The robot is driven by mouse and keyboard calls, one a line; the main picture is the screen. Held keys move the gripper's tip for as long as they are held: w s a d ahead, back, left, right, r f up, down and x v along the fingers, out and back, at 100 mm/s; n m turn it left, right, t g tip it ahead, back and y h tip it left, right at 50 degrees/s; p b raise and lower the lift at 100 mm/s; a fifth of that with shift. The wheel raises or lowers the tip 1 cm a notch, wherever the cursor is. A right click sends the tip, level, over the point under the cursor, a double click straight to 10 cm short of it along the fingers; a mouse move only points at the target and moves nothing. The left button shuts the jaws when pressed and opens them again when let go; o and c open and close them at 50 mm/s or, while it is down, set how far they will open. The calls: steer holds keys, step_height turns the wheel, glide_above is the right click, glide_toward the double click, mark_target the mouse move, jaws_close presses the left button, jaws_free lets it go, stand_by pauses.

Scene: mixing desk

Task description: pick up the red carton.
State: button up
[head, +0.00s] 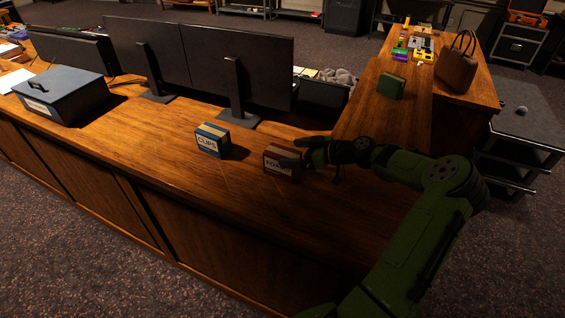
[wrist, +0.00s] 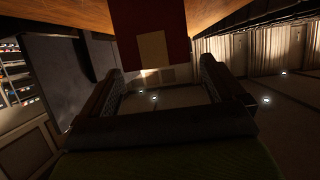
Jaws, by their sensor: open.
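The red carton (head: 279,161) stands upright on the wooden desk, with a white label reading "FOAM" or similar that is partly covered by my gripper. My gripper (head: 290,154) is at its right side in the head view. In the wrist view the red carton (wrist: 150,35) with a tan patch shows at the top centre, just beyond my open fingers (wrist: 162,88). The space between the fingers looks empty, and I cannot tell whether a finger touches the carton.
A blue carton labelled "CLIPS" (head: 212,141) stands left of the red one. A green box (head: 390,86) and a brown bag (head: 457,68) are on the far right desk part. Monitors (head: 240,65) stand behind. A dark box (head: 62,95) sits at left. The desk front is clear.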

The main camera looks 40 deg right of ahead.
mark_target(283, 153)
steer(key=x, duration=0.5)
steer(key=shift+s, duration=0.15)
steer(key=shift+c, duration=0.3)
steer(key=c, duration=1)
